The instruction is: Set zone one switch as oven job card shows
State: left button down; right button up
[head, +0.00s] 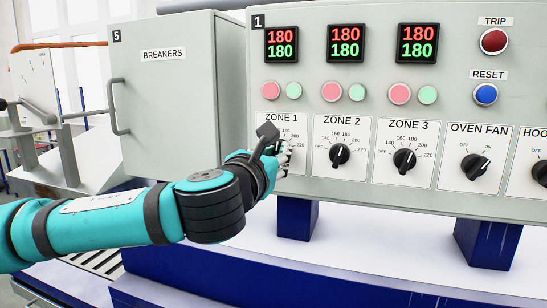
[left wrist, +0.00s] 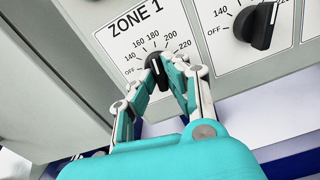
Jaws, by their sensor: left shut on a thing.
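The zone 1 switch (left wrist: 154,62) is a black knob on a white dial plate, marked OFF and 140 to 220. In the left wrist view its upper end points roughly toward 180; the exact setting is hard to read. My left gripper (left wrist: 168,73) is shut on this knob, with a finger on each side. In the head view the left gripper (head: 284,155) covers most of the knob below the ZONE 1 label (head: 281,118). The oven job card is not visible in either view. My right gripper is not in view.
To the right are the zone 2 knob (head: 340,154), zone 3 knob (head: 404,161) and oven fan knob (head: 475,167). Above are lit displays (head: 281,43) reading 180, a red trip lamp (head: 493,41) and a blue reset button (head: 486,94). The breakers cabinet (head: 165,100) stands left.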

pick_arm(q)
jog(key=shift+n+b, duration=0.95)
jog(key=shift+n, duration=1.45)
jog(key=c, duration=1.4)
grip_release()
jog(key=v, duration=1.2)
jog(key=shift+r, duration=0.1)
